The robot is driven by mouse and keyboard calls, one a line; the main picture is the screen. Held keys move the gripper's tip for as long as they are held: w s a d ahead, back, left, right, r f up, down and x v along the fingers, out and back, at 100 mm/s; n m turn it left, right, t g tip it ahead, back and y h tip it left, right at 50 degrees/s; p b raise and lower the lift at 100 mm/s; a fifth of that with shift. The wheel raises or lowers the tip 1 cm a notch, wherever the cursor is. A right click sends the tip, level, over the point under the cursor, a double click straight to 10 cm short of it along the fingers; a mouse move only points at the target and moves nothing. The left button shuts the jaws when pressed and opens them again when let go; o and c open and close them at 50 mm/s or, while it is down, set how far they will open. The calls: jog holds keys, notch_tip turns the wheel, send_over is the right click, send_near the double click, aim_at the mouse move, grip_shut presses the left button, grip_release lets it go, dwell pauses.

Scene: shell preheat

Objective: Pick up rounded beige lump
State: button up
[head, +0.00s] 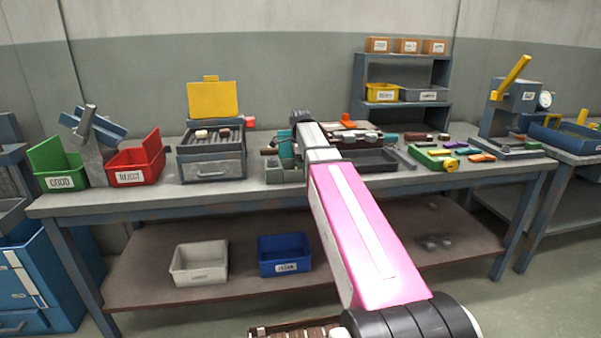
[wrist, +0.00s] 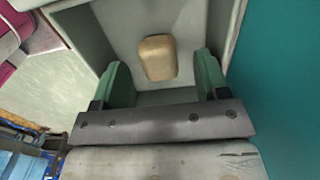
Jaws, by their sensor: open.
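The rounded beige lump (wrist: 158,52) lies in a pale grey-green bin (wrist: 97,22), in the upper middle of the wrist view. My gripper (wrist: 162,66) is open, with one green finger to each side of the lump and a visible gap on both sides. Its height above the lump is hard to tell. In the head view, the arm reaches over the workbench to the grey-green bin (head: 277,174). The lump is not visible there, and I cannot make out the fingers clearly.
A heater box with a yellow lid (head: 212,98) stands left of the bin, with a few pieces on its slatted top. A green bin (head: 58,164) and a red bin (head: 134,165) are further left. A dark tray (head: 375,163) and small parts lie right.

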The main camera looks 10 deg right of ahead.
jog(key=shift+f, duration=0.95)
jog(key=c, duration=1)
jog(key=shift+r, duration=0.1)
